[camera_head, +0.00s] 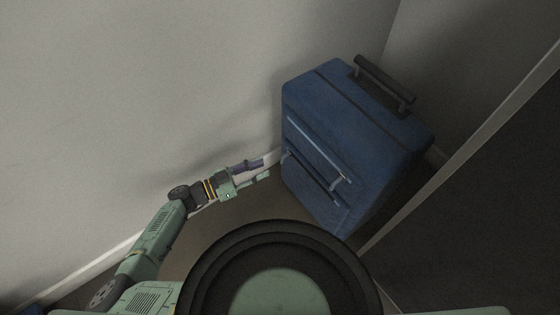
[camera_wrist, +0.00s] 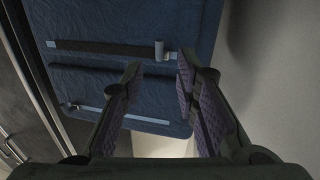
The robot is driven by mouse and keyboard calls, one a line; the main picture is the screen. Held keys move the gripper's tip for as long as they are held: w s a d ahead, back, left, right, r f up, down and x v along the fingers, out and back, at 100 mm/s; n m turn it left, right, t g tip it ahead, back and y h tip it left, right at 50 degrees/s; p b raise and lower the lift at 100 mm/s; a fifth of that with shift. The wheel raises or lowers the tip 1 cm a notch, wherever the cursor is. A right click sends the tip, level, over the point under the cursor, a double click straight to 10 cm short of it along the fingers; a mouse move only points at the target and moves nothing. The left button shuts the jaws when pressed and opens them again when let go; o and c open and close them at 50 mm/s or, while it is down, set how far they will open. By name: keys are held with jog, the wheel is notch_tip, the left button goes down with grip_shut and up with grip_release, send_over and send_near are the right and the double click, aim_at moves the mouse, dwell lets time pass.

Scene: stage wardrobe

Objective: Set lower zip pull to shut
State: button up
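A blue suitcase (camera_head: 325,150) stands upright with two slanting zip tracks on its front. The lower zip pull (camera_head: 286,156) is at the wall-side end of the lower track. The wrist view looks upside down; there this grey pull (camera_wrist: 160,50) is at the right end of a dark strip (camera_wrist: 100,47) that looks like an open gap. The upper zip pull (camera_head: 340,183) is at the opposite end of its pale track. My gripper (camera_head: 265,169) is left of the suitcase; its fingers (camera_wrist: 160,72) are apart with nothing between them, near the lower pull but apparently not touching it.
A pale wall (camera_head: 130,100) runs close along the left, behind my arm. A dark panel with a pale edge (camera_head: 470,140) stands at the right. The suitcase has a dark handle (camera_head: 385,80) on top. Some brown floor (camera_head: 230,215) is clear in front of the suitcase.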

jog(key=x, duration=0.6)
jog(key=shift+w+d, duration=0.2)
jog(key=shift+d, duration=0.2)
jog(key=shift+c, duration=0.5)
grip_shut()
